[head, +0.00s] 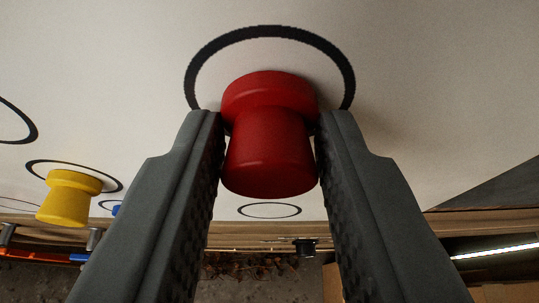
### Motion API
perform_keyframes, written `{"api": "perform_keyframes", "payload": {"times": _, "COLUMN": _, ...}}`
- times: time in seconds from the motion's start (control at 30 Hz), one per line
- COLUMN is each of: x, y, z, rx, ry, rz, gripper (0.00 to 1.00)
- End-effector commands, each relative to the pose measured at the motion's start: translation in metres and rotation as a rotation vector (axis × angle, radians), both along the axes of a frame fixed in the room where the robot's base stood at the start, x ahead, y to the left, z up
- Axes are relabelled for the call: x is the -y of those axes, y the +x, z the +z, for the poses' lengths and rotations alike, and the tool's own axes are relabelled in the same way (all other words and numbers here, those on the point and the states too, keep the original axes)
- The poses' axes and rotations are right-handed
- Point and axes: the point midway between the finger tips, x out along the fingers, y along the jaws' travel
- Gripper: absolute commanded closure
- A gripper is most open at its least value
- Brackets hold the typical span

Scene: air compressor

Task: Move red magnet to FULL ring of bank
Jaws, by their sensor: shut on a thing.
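The red magnet (268,150) is a spool-shaped knob in the middle of the head view. My gripper (270,135) is shut on it, with one dark finger on each side. The magnet is at a large black ring (270,33) drawn on the white board (430,80). Its far end overlaps the lower part of the ring. I cannot tell whether it touches the board. The lower part of this ring is hidden behind the magnet and fingers. No label is readable, so I cannot tell which ring is FULL.
A yellow magnet (68,198) sits at a smaller ring on the left. Part of a blue object (116,210) shows beside my left finger. An empty ring (269,210) lies below the red magnet. Another ring (30,128) is cut off at the left edge.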

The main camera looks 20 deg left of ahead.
Motion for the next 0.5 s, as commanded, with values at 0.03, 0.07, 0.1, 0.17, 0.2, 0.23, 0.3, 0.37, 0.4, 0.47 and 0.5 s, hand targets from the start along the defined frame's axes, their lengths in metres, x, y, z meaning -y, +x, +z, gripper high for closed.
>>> {"api": "perform_keyframes", "payload": {"times": 0.03, "x": 0.0, "y": -0.0001, "z": 0.0, "rx": 0.0, "ry": 0.0, "rz": 0.0, "gripper": 0.92}}
{"api": "perform_keyframes", "payload": {"times": 0.07, "x": 0.0, "y": -0.0001, "z": 0.0, "rx": 0.0, "ry": 0.0, "rz": 0.0, "gripper": 0.92}}
{"api": "perform_keyframes", "payload": {"times": 0.1, "x": 0.0, "y": -0.0001, "z": 0.0, "rx": 0.0, "ry": 0.0, "rz": 0.0, "gripper": 0.92}}
{"api": "perform_keyframes", "payload": {"times": 0.17, "x": 0.0001, "y": -0.0001, "z": 0.0, "rx": 0.0, "ry": 0.0, "rz": 0.0, "gripper": 0.92}}
{"api": "perform_keyframes", "payload": {"times": 0.2, "x": 0.0001, "y": -0.0001, "z": 0.0, "rx": 0.0, "ry": 0.0, "rz": 0.0, "gripper": 0.92}}
{"api": "perform_keyframes", "payload": {"times": 0.23, "x": 0.0001, "y": -0.0001, "z": 0.0, "rx": 0.0, "ry": 0.0, "rz": 0.0, "gripper": 0.92}}
{"api": "perform_keyframes", "payload": {"times": 0.3, "x": 0.0001, "y": -0.0001, "z": 0.0, "rx": 0.0, "ry": 0.0, "rz": 0.0, "gripper": 0.61}}
{"api": "perform_keyframes", "payload": {"times": 0.37, "x": 0.0001, "y": -0.0001, "z": 0.0, "rx": 0.0, "ry": 0.0, "rz": 0.0, "gripper": 0.49}}
{"api": "perform_keyframes", "payload": {"times": 0.4, "x": 0.0001, "y": -0.0001, "z": 0.0, "rx": 0.0, "ry": 0.0, "rz": 0.0, "gripper": 0.45}}
{"api": "perform_keyframes", "payload": {"times": 0.47, "x": 0.0001, "y": -0.0001, "z": 0.0, "rx": 0.0, "ry": 0.0, "rz": 0.0, "gripper": 0.45}}
{"api": "perform_keyframes", "payload": {"times": 0.5, "x": 0.0001, "y": -0.0001, "z": 0.0, "rx": 0.0, "ry": 0.0, "rz": 0.0, "gripper": 0.45}}
